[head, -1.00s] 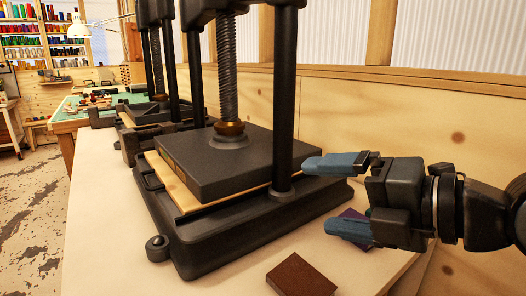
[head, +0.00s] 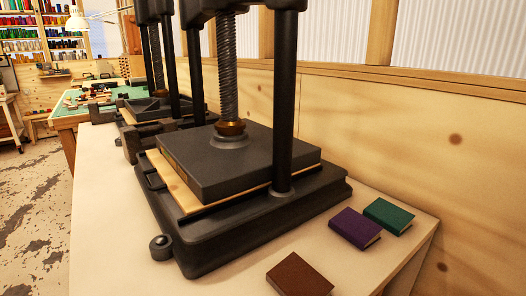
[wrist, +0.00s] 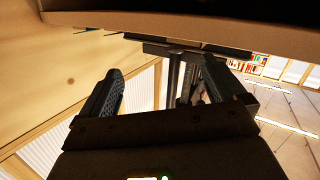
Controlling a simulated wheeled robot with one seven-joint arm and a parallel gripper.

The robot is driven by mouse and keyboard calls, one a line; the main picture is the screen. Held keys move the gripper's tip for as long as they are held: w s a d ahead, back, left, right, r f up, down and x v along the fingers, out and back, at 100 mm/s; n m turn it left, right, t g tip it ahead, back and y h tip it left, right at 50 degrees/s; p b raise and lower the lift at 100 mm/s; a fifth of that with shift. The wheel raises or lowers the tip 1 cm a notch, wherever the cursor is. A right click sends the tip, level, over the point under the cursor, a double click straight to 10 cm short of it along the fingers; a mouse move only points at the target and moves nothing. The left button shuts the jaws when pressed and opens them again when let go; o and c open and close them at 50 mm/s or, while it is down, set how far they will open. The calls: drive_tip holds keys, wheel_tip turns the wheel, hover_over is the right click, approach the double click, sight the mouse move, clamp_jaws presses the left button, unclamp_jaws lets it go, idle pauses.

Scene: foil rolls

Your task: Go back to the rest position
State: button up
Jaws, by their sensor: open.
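My gripper (wrist: 165,95) shows in the wrist view with its two fingers spread apart and nothing between them. It is out of the head view. The wrist view is tilted and shows plywood wall, window panels and shelves beyond the fingers. In the head view, a black screw press (head: 250,218) stands on the pale table, its dark platen (head: 235,165) down above a light wooden board (head: 178,188). A brown book (head: 300,275), a purple book (head: 354,228) and a green book (head: 388,215) lie on the table at the right of the press.
The pale table (head: 110,230) has bare room at the left of the press. A second press (head: 150,108) stands behind the first. A workbench with a green mat (head: 75,103) is at the far left. A plywood wall (head: 400,140) runs along the right.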

drive_tip(key=s+d+f+m+h, duration=0.1)
drive_tip(key=s+d+m, duration=0.1)
drive_tip(key=s, duration=0.9)
drive_tip(key=s+d+f+m+g+h+p, duration=0.1)
drive_tip(key=s+d, duration=0.4)
drive_tip(key=s, duration=0.6)
drive_tip(key=shift+m+g, duration=0.3)
drive_tip(key=shift+m, duration=0.2)
drive_tip(key=shift+d, duration=0.1)
